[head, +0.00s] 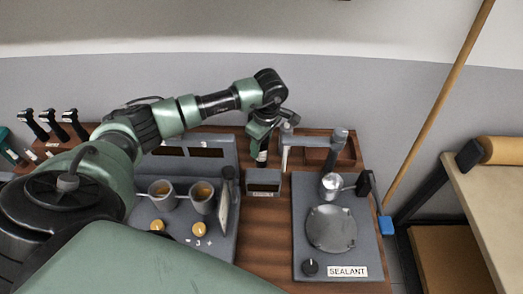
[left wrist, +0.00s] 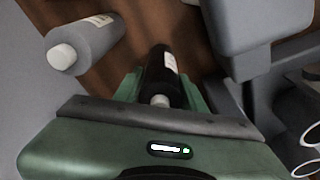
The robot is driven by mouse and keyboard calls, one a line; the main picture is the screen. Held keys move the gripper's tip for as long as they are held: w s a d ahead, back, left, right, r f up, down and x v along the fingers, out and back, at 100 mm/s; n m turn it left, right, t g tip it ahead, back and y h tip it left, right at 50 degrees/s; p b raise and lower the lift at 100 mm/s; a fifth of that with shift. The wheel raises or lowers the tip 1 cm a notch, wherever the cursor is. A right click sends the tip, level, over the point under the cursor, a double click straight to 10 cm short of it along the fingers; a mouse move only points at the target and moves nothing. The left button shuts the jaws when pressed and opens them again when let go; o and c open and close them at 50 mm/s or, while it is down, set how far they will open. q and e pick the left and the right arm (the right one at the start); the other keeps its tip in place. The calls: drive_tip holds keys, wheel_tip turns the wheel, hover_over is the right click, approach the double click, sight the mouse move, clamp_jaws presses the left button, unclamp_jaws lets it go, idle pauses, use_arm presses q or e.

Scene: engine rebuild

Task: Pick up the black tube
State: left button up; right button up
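The black tube (left wrist: 164,66) with a pale label and a light cap shows between the fingers of my left gripper (left wrist: 162,90) in the left wrist view. The fingers lie on both sides of it; whether they press on it I cannot tell. In the head view, my left gripper (head: 262,138) points down over the tube (head: 262,158) near the back of the bench. The gripper hides the tube's upper part there. My right gripper is in neither view.
A small grey box (head: 263,183) stands just in front of the tube. A sealant station (head: 345,252) is at the right; two cups (head: 162,195) (head: 202,198) stand at the left.

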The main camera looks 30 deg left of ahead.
use_arm(q)
clamp_jaws()
drive_tip(key=shift+r, duration=0.1)
